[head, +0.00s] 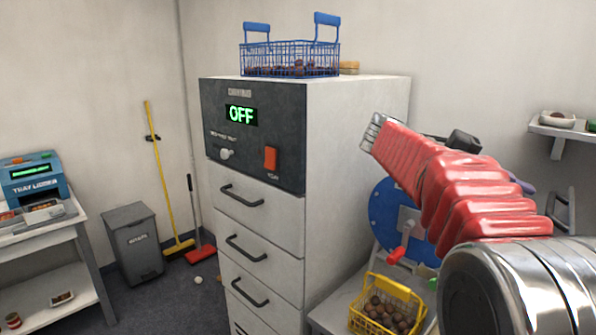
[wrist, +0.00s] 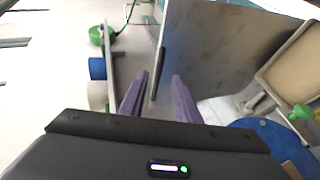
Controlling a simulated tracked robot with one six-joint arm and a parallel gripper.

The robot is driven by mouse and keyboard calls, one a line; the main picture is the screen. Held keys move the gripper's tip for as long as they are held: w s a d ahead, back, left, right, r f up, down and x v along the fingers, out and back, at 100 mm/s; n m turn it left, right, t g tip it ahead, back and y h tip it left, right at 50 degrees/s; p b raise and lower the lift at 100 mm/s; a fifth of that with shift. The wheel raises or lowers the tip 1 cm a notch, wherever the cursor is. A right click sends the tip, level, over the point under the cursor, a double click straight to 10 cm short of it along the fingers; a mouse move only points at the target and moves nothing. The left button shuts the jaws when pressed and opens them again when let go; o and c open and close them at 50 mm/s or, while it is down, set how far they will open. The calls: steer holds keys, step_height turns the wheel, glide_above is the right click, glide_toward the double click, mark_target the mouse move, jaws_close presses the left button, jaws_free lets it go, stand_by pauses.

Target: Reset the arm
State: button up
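My arm, in a red ribbed sleeve, rises from the lower right of the head view, and its bend hides most of my gripper. A bit of purple finger (head: 525,187) shows behind the sleeve. In the wrist view my gripper (wrist: 160,79) has two purple fingers standing apart with nothing held between them. Beyond them are a grey panel with a dark handle and a pale surface, both apart from the fingers as far as I can tell.
A tall cabinet (head: 345,150) reading OFF stands left of my arm, with a blue wire basket (head: 290,58) of chestnuts on top. A yellow basket (head: 385,292) of chestnuts and a blue disc (head: 385,215) are below the arm. A wall shelf (head: 560,131) is at right.

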steer(key=s+a+f+n+t+y, duration=0.1)
steer(key=a+f+n+t+y, duration=0.2)
steer(key=f, duration=0.6)
steer(key=s+a+f+n+t+y, duration=0.1)
steer(key=a+f+n+t+y, duration=0.15)
steer(key=a+f, duration=0.45)
steer(key=s+a+f+t+y, duration=0.2)
steer(key=s+a+f+y, duration=0.2)
steer(key=s+a, duration=0.2)
steer(key=s+a+f+t+y, duration=0.2)
steer(key=s+a, duration=0.4)
steer(key=s, duration=0.5)
steer(key=shift+s+a+f+t+y, duration=0.35)
steer(key=shift+f+y, duration=0.5)
steer(key=shift+f, duration=0.3)
steer(key=shift+w, duration=0.1)
steer(key=shift+d+m, duration=0.1)
steer(key=shift+m, duration=0.15)
